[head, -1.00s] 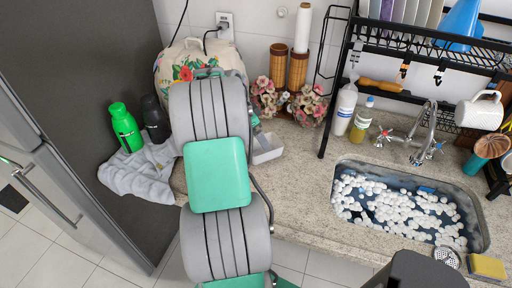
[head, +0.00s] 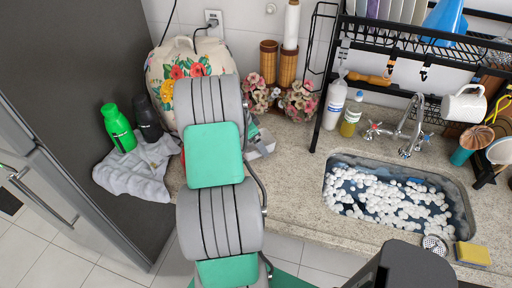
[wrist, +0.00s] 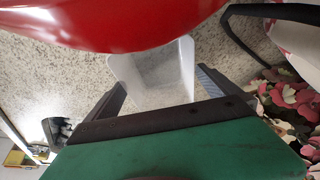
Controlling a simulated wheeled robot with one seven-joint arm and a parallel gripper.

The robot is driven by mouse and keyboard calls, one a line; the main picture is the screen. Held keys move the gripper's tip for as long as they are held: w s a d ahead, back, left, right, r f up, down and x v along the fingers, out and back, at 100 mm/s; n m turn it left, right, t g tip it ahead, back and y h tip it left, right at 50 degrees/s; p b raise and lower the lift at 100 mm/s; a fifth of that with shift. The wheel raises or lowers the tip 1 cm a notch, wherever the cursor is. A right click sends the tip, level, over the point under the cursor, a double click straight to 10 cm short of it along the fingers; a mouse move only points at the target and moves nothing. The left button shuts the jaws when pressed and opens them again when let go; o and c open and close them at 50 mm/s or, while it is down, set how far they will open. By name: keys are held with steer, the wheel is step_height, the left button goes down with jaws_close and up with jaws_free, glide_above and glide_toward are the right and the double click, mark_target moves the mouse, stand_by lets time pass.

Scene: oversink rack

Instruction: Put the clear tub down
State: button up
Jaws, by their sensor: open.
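The clear tub (wrist: 155,72) is a whitish see-through box. In the wrist view it lies beyond and between the two fingers of my gripper (wrist: 160,84), with speckled counter around it. My gripper is open, with a finger on either side of the tub's near part; I cannot tell whether either touches it. In the head view the tub (head: 263,149) shows on the counter just right of my arm, partly hidden by the arm. My fingers are mostly hidden there.
A large red rounded thing (wrist: 120,22) fills the top of the wrist view, very close. Flower pots (head: 298,100) and a floral cover (head: 188,62) stand behind the tub. The granite counter (head: 285,190) is clear between the tub and the sink (head: 334,203).

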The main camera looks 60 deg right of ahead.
steer(key=shift+f, duration=0.15)
stand_by(0.4)
steer(key=c, duration=1.4)
steer(key=shift+c, duration=0.2)
